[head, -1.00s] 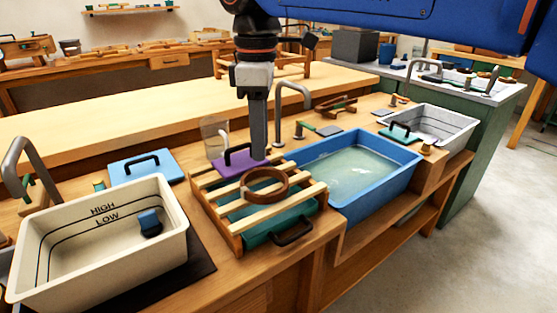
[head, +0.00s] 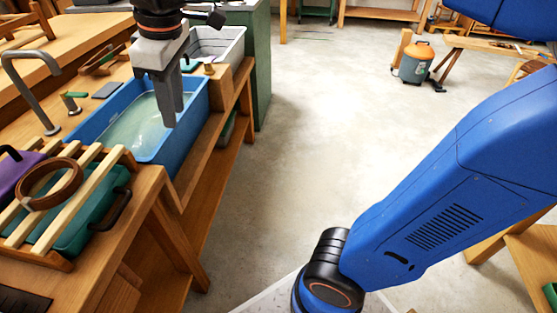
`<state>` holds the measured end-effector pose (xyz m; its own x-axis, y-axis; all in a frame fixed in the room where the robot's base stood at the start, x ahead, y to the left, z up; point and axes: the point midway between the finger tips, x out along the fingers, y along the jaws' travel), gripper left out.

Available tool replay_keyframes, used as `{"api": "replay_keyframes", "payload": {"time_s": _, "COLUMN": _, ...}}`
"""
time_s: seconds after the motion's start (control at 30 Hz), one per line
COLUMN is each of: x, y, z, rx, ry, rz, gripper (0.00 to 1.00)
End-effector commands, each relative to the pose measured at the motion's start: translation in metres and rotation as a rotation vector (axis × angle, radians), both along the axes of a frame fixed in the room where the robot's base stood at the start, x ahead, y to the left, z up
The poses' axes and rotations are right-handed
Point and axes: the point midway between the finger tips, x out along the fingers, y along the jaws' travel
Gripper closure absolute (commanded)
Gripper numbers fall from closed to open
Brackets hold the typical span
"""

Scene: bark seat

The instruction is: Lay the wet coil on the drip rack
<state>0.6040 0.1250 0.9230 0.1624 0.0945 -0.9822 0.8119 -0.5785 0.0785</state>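The coil (head: 76,187), a brown ring with a paler clasp-like patch, lies on the pale wooden slats of the drip rack (head: 92,204) at the left of the head view. It is clear of my gripper. My gripper (head: 175,118) points down above the near right part of the blue basin, well to the right of the coil. Its two fingertips show slightly apart, with nothing seen between them. Whether the coil is wet does not show.
A teal tray (head: 75,237) with a black handle sits under the slats. A purple lidded thing (head: 12,168) is at the left edge. The blue basin (head: 183,137) holds water beside a grey tap (head: 28,95). Open floor (head: 330,130) lies to the right.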

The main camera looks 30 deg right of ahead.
Motion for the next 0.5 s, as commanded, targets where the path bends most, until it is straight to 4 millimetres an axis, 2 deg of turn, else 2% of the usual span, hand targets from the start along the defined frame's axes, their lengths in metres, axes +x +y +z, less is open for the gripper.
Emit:
{"api": "replay_keyframes", "payload": {"time_s": 0.03, "x": -0.006, "y": -0.023, "z": -0.009, "rx": 0.013, "ry": -0.012, "rz": -0.072, "gripper": 0.72}}
{"api": "replay_keyframes", "payload": {"time_s": 0.2, "x": -0.026, "y": -0.081, "z": -0.042, "rx": 0.057, "ry": -0.053, "rz": -0.301, "gripper": 0.72}}
{"api": "replay_keyframes", "payload": {"time_s": 0.5, "x": -0.078, "y": -0.161, "z": -0.112, "rx": 0.136, "ry": -0.13, "rz": -0.695, "gripper": 0.72}}
